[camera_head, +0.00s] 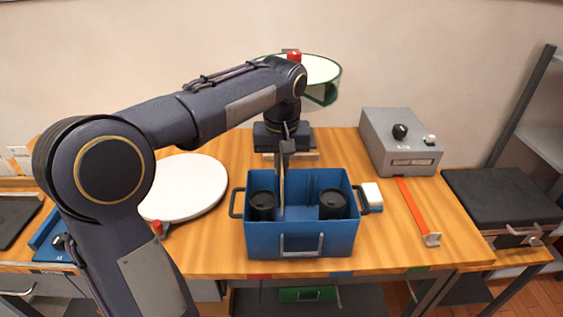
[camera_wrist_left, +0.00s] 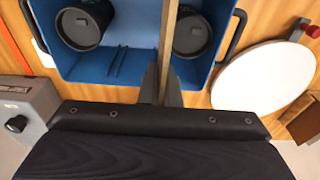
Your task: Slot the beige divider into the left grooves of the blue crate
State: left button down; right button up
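The blue crate (camera_head: 300,240) stands on the wooden table with two black lidded canisters inside, one on the left (camera_head: 262,206) and one on the right (camera_head: 333,205). My left gripper (camera_head: 285,148) is above the crate's back wall, shut on the thin beige divider (camera_head: 282,190). The divider is upright, edge-on, and reaches down into the crate just right of the left canister. In the left wrist view the divider (camera_wrist_left: 168,42) runs between the fingers (camera_wrist_left: 160,93). The left grooves and the divider's lower edge are hidden; a free groove pair (camera_wrist_left: 116,62) shows. My right gripper is out of view.
A white round disc (camera_head: 188,188) lies left of the crate. A grey box with a black knob (camera_head: 400,142) stands at the back right.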

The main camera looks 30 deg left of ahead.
pick_arm(q)
jog(key=shift+f+b, duration=1.85)
jog(key=shift+f, duration=1.2)
jog(key=c, duration=1.6)
grip_release()
jog(key=shift+o, duration=0.2)
jog(key=shift+r, duration=0.15)
notch_tip(320, 180, up, 9)
jog(key=p, duration=0.9)
